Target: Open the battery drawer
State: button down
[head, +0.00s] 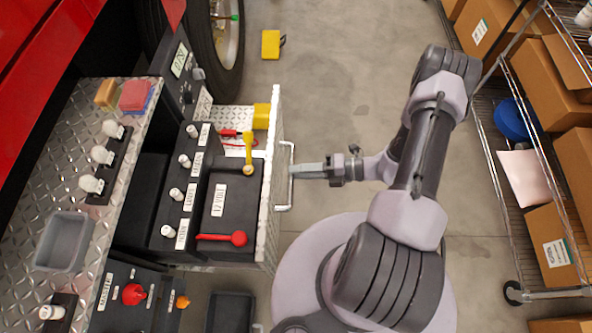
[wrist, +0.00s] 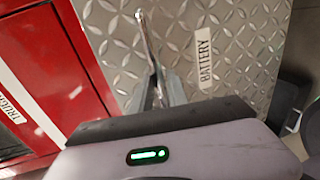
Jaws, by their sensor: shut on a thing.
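The battery drawer stands pulled out, with its diamond-plate front (head: 270,190) towards my arm. The front also fills the upper part of the wrist view (wrist: 240,50), with a white BATTERY label (wrist: 204,62). Inside the drawer is a black 12 VOLT battery (head: 232,200) with a yellow lever (head: 248,152) and a red lever (head: 222,238). A metal bar handle (head: 291,190) runs along the front and also shows in the wrist view (wrist: 146,38). My gripper (head: 296,171) is shut on the handle; its fingers (wrist: 165,92) partly hide the grip.
Left of the drawer is a diamond-plate counter with a grey bin (head: 65,241). A tyre (head: 212,50) stands behind. A wire shelf with cardboard boxes (head: 560,80) is on the right. A yellow block (head: 271,44) lies on the floor. Floor between drawer and shelf is otherwise bare beyond my arm.

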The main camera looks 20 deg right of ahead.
jog(key=shift+d+f, duration=0.1)
jog(key=shift+f, duration=0.15)
jog(key=c, duration=1.5)
grip_release()
jog(key=shift+o, duration=0.7)
jog(key=shift+w, duration=0.2)
jog(key=shift+s, duration=0.1)
jog(key=shift+r, duration=0.1)
jog(key=p+v, duration=0.3)
jog(key=v, duration=1.4)
jog(key=shift+d, duration=0.15)
jog(key=shift+r, duration=0.1)
